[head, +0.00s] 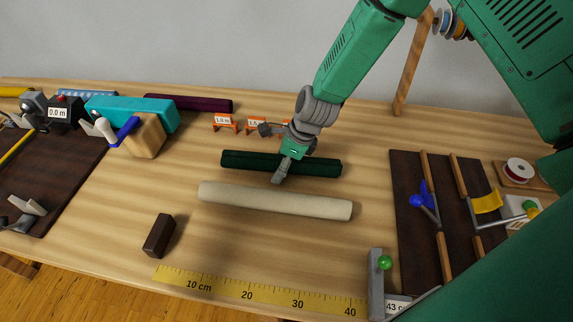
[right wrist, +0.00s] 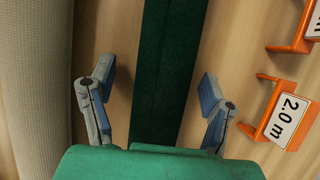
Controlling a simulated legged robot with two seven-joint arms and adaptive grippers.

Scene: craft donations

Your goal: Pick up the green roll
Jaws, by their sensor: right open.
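The dark green roll (head: 240,161) lies on the wooden table, behind a cream roll (head: 270,201). My right gripper (head: 281,172) is over the middle of the green roll, pointing down. In the right wrist view the green roll (right wrist: 165,60) passes between the two spread fingers of my right gripper (right wrist: 157,76), with a gap on each side. The fingers are open and hold nothing. I cannot tell how far the fingertips reach down beside the roll. My left gripper is not in view.
The cream roll (right wrist: 32,90) lies close beside one finger. Orange stands with length labels (right wrist: 285,112) are on the other side. A dark brown block (head: 159,236) and a yellow ruler (head: 270,299) are near the front edge. A dark rack (head: 405,200) stands at right.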

